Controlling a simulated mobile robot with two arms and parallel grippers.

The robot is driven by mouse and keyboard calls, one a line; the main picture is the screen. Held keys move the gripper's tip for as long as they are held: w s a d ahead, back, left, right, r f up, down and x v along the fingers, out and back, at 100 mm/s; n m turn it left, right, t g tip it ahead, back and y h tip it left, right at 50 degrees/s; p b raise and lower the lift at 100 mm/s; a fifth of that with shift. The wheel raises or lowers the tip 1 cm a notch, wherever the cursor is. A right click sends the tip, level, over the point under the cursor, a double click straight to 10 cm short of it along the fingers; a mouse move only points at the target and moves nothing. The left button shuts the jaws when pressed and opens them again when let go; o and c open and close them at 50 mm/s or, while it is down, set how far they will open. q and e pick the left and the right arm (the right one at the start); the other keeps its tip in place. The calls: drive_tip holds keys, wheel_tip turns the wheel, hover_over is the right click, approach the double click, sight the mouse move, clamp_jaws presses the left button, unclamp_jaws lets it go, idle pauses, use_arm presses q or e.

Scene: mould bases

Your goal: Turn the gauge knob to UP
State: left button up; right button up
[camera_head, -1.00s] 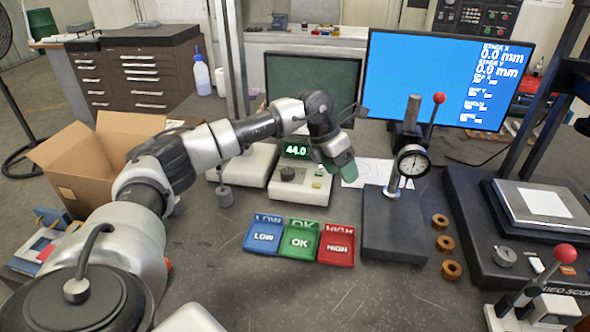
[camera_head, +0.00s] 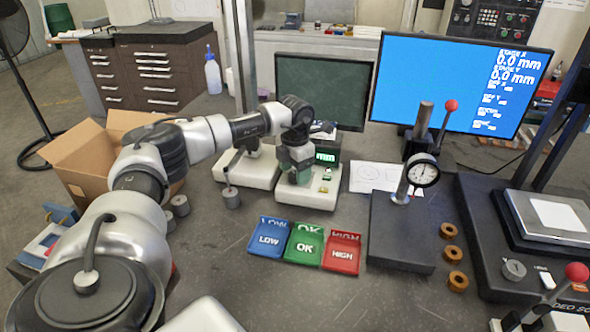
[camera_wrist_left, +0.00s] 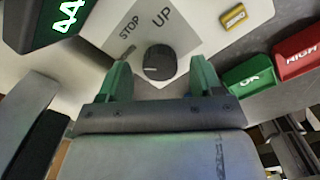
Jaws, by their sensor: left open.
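The gauge knob (camera_wrist_left: 159,62) is a dark round knob on a light panel in the left wrist view, with STOP and UP printed beyond it. It sits between and a little ahead of the two green fingertips of my left gripper (camera_wrist_left: 160,75), which are apart; I cannot tell whether they touch it. In the head view my left gripper (camera_head: 298,165) points down over the white gauge box (camera_head: 318,195) and hides the knob. The green display (camera_head: 326,157) is partly covered by the gripper. My right gripper is not in view.
Blue LOW (camera_head: 268,240), green OK (camera_head: 304,243) and red HIGH (camera_head: 342,252) trays lie in front of the gauge box. A dial gauge stand (camera_head: 400,225) is to the right, with several brown rings (camera_head: 453,254) beside it. A cardboard box (camera_head: 85,158) stands at left.

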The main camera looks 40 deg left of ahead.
use_arm(q)
drive_tip(key=shift+f, duration=0.5)
drive_tip(key=c, duration=0.9)
